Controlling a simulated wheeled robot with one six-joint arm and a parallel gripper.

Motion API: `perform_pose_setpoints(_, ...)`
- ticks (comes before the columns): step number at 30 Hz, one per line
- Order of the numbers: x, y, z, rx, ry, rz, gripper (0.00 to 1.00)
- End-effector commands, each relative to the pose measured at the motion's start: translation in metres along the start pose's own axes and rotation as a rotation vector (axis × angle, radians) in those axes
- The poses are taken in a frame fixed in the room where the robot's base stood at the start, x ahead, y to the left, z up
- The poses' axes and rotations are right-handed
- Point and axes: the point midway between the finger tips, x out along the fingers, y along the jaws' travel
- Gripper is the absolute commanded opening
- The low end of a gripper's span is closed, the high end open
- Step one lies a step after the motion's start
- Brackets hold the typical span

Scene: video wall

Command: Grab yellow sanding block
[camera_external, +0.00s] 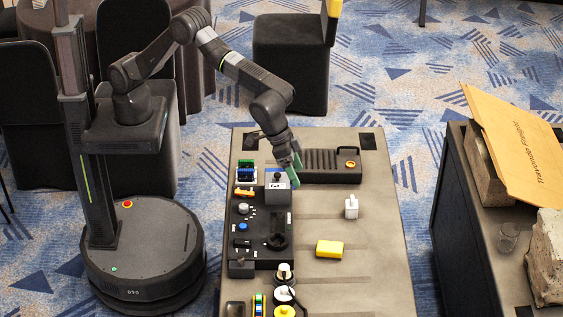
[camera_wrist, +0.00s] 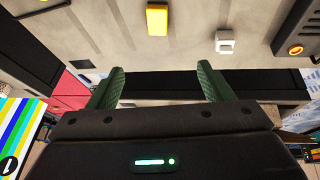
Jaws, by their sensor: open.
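The yellow sanding block (camera_external: 329,249) lies on the bare right part of the grey table (camera_external: 350,285) in the external view. It also shows at the top of the wrist view (camera_wrist: 157,19), beyond the fingertips and apart from them. My gripper (camera_external: 291,176) is above the far part of the table, over the black panel area, up and to the left of the block. Its two green fingers (camera_wrist: 159,82) are spread open with nothing between them in the wrist view.
A small white block (camera_external: 351,207) stands beyond the yellow block. A black control panel (camera_external: 262,235) with knobs fills the table's left side, and a black ribbed unit (camera_external: 320,165) lies at the far end. A side bench with a cardboard box (camera_external: 515,150) stands right.

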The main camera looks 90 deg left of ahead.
Motion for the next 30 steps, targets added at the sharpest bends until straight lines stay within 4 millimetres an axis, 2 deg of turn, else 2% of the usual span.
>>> perform_pose_setpoints(1,0.029,0.0,0.01,0.015,0.012,-0.006,0.74)
perform_pose_setpoints(12,0.116,0.009,0.028,0.11,0.114,-0.059,0.74)
perform_pose_setpoints(16,0.133,0.011,0.03,0.13,0.139,-0.072,0.74)
perform_pose_setpoints(23,0.145,0.012,0.029,0.144,0.154,-0.083,0.74)
perform_pose_setpoints(26,0.158,0.011,0.027,0.144,0.154,-0.084,0.74)
perform_pose_setpoints(30,0.184,0.009,0.023,0.145,0.153,-0.083,0.74)
